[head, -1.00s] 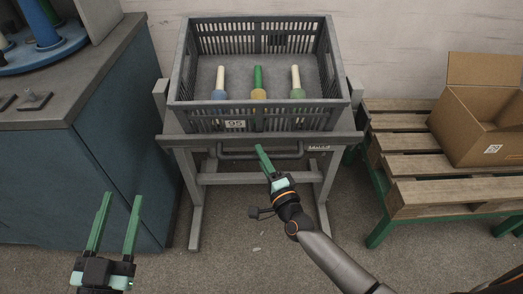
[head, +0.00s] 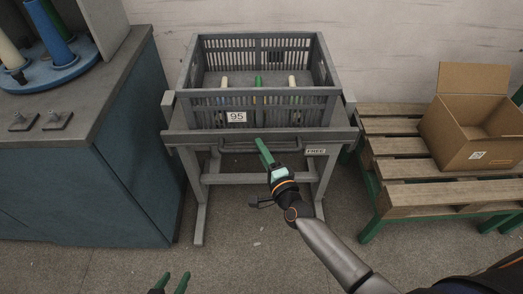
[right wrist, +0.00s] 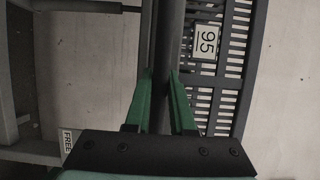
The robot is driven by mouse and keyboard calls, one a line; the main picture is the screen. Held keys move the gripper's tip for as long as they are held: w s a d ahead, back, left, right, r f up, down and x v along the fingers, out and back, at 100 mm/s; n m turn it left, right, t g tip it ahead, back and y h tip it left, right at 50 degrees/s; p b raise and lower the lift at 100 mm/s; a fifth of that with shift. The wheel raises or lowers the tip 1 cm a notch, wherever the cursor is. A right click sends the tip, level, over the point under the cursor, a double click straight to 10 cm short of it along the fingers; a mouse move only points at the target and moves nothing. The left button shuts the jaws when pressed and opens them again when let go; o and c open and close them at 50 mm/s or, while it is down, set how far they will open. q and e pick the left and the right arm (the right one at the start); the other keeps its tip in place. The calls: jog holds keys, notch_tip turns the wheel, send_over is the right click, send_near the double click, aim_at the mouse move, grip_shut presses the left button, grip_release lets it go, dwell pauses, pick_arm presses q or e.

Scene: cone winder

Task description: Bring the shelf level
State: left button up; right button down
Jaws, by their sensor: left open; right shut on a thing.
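The grey shelf (head: 190,138) sits on a leg frame and bears a grey slatted crate (head: 290,115). The shelf looks close to level; I cannot tell whether it is exactly so. A bar handle (head: 232,150) runs along its front. My right gripper (head: 263,152) is shut on this bar; the right wrist view shows the bar (right wrist: 170,40) between the green fingers (right wrist: 160,88). A label (head: 316,152) right of the handle reads FREE. My left gripper (head: 171,282) is open and empty at the bottom edge, well below and apart from the shelf.
Several cones stand in the crate, one with a green tube (head: 258,82). A blue-grey machine cabinet (head: 140,165) stands close on the left. A wooden pallet (head: 400,145) with an open cardboard box (head: 465,140) is on the right. Floor in front is clear.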

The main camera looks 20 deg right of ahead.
jog(key=shift+w+r, duration=0.2)
jog(key=shift+r, duration=0.6)
jog(key=c, duration=0.8)
grip_release()
jog(key=shift+f, duration=0.15)
jog(key=shift+o, duration=0.2)
jog(key=shift+s+f, duration=0.1)
jog(key=shift+s, duration=0.1)
jog(key=shift+s, duration=0.25)
jog(key=s+d, duration=0.1)
jog(key=s, duration=1)
jog(key=shift+s+d+p, duration=0.2)
jog(key=shift+s+p, duration=0.15)
jog(key=shift+p, duration=0.1)
